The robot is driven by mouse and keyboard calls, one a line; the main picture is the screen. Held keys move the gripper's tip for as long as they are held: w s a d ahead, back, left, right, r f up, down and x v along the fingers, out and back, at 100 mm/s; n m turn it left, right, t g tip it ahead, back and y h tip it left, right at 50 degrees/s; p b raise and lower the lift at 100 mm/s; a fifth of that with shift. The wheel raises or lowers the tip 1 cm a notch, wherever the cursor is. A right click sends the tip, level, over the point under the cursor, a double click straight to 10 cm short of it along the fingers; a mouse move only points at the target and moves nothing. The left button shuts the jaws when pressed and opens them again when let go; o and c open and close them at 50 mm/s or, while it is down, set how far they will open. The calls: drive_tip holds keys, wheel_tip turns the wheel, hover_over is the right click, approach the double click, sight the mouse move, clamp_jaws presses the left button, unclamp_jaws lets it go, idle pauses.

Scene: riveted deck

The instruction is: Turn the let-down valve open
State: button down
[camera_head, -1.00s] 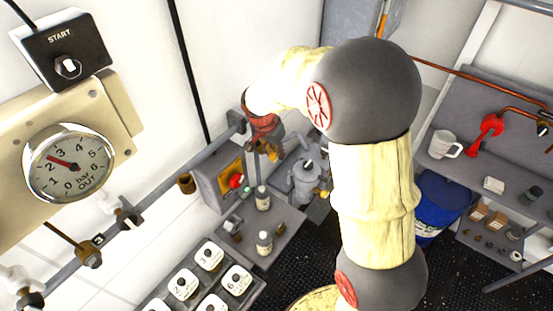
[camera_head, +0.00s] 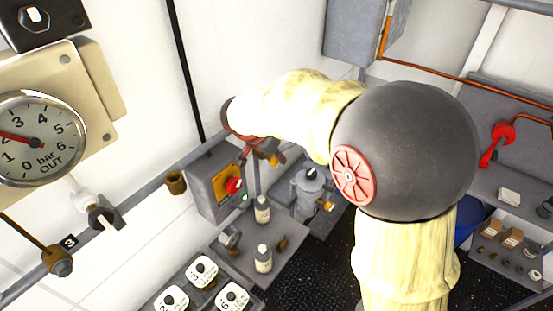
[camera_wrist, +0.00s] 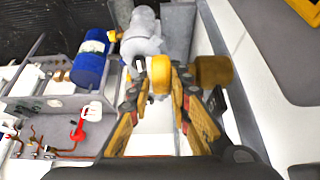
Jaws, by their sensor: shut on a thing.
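My gripper (camera_wrist: 160,108) has its fingers on both sides of a yellow, rounded valve knob (camera_wrist: 160,73) in the wrist view and is shut on it. I take this knob to be the let-down valve; its turned angle cannot be read. In the head view my gripper (camera_head: 265,157) is above the grey bench, by the back wall, and the knob is hidden there. A round pressure gauge (camera_head: 62,148) marked bar OUT is at the left, its red needle pointing left, near 2.
A grey box with a red button (camera_head: 233,186) and bottles (camera_head: 263,258) stand below my gripper. A grey vessel (camera_head: 308,195) is beside them. A brass-coloured cylinder (camera_wrist: 213,72) sits close to one finger. A blue drum (camera_wrist: 90,62) is farther off.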

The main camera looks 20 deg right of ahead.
drive_tip(key=shift+r, duration=0.1)
drive_tip(key=c, duration=1.9)
unclamp_jaws()
drive_tip(key=shift+a, duration=0.1)
drive_tip(key=v, duration=1.1)
drive_tip(key=shift+s+a+r, duration=0.15)
drive_tip(key=shift+a+r, duration=0.05)
drive_tip(key=shift+r, duration=0.15)
